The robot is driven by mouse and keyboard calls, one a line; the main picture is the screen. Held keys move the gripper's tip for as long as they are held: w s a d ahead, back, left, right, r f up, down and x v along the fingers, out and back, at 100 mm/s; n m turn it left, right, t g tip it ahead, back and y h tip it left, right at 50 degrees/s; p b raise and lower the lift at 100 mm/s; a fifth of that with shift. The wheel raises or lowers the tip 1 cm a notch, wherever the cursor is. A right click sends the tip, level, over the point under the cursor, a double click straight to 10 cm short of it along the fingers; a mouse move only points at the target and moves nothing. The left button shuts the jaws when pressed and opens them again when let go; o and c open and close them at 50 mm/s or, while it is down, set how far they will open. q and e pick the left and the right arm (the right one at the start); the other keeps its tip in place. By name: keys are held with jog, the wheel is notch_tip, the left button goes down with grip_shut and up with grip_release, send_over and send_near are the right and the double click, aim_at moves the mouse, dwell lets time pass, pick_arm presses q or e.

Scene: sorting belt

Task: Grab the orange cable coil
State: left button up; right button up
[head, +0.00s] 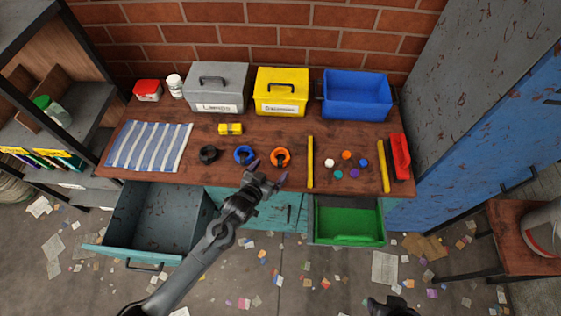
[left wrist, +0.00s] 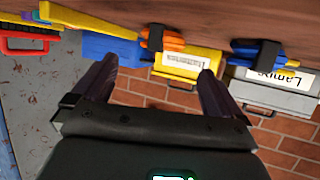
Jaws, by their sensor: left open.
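The orange cable coil (head: 281,154) lies near the front edge of the wooden workbench (head: 262,143), right of a blue coil (head: 244,152) and a black coil (head: 208,153). My left gripper (head: 268,174) is open and empty at the bench's front edge, just short of the orange coil. In the left wrist view the orange coil (left wrist: 177,42) shows beyond the two spread fingertips, between them sideways, with a dark piece on it. No contact shows. A dark part at the bottom edge of the head view looks like my right gripper (head: 385,306); its jaws are unclear.
A yellow bar (head: 310,162) lies close right of the orange coil, with small coloured balls (head: 346,155) beyond. Grey (head: 217,88), yellow (head: 281,91) and blue (head: 357,97) boxes stand behind. An open drawer (head: 155,220) and an open green drawer (head: 348,222) jut out in front.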

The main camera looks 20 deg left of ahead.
pick_arm(q)
send_near(283, 152)
jog(key=x, duration=0.3)
jog(key=shift+s+d+f+b, duration=0.1)
jog(key=shift+s+f+b, duration=0.05)
jog(key=shift+f+b, duration=0.2)
jog(key=shift+r+b+x, duration=0.1)
jog(key=shift+b+x, duration=0.2)
jog(key=shift+x, duration=1)
jog(key=shift+r+b+x, duration=0.15)
jog(key=shift+b+x, duration=0.15)
jog(key=shift+x, duration=0.95)
jog(key=c, duration=1.1)
